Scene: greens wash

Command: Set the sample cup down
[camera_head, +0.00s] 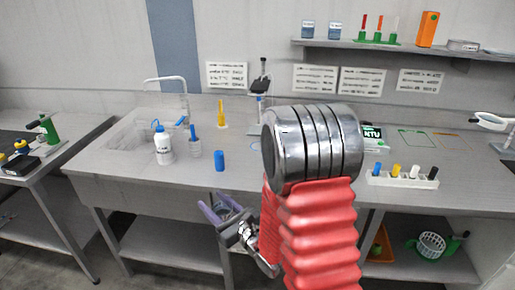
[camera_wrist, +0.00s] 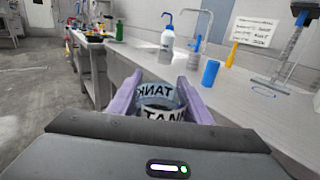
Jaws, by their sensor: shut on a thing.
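My gripper (camera_head: 225,208) is in front of the bench's front edge, left of my red arm sleeve. In the wrist view its purple fingers (camera_wrist: 160,88) are shut on the sample cup (camera_wrist: 158,115), a clear, bluish cup with a white band lettered TANK. The cup looks roughly upright, with its open rim showing between the fingers. I cannot make the cup out clearly in the head view. The grey bench top (camera_head: 245,185) lies beyond the gripper, and it also shows in the wrist view (camera_wrist: 240,95).
A blue cylinder (camera_head: 219,161), a white wash bottle (camera_head: 163,147) and a beaker (camera_head: 194,150) stand near the sink (camera_head: 135,128). Bare bench lies around the blue cylinder.

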